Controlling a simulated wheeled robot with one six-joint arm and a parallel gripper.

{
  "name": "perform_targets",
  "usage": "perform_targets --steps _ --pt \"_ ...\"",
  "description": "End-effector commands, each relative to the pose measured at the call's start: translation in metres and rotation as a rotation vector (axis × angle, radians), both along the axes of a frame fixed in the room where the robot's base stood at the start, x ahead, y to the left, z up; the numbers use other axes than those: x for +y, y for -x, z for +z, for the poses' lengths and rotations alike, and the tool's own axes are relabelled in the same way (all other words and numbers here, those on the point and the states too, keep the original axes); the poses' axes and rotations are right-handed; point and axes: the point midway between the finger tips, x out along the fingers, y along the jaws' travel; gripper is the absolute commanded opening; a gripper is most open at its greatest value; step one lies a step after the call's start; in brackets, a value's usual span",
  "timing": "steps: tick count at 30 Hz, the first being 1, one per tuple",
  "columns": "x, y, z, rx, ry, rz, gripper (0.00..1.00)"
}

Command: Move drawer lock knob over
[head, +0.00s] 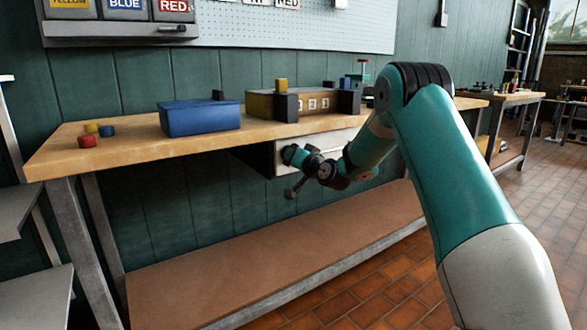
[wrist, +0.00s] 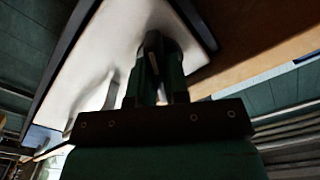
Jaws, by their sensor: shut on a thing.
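The pale drawer front (head: 340,138) sits under the workbench top. In the wrist view the drawer front (wrist: 92,45) fills the upper left, with a dark frame along its edges. My gripper (head: 289,155) is at the left part of the drawer front in the head view. In the wrist view its dark fingers (wrist: 157,48) reach up against the pale face, close together and shut on a small dark thing. This is in the place of the drawer lock knob, which is mostly hidden between the fingers, so its turn or position cannot be read.
On the workbench (head: 130,155) stand a blue box (head: 200,118), a yellowish box with dark posts (head: 258,105), and small red, yellow and blue pieces at the left end. A brown lower shelf (head: 260,260) runs beneath. Brick floor lies open at the right.

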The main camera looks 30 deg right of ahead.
Motion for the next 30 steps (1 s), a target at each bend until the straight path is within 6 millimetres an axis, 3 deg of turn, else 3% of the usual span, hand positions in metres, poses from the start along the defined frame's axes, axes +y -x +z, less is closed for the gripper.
perform_targets --steps 15,30 --pt "-0.0006 0.0003 -0.0044 -0.014 0.422 -0.001 0.0" --pt "-0.0006 0.0001 -0.0007 -0.018 0.567 0.0 0.0"
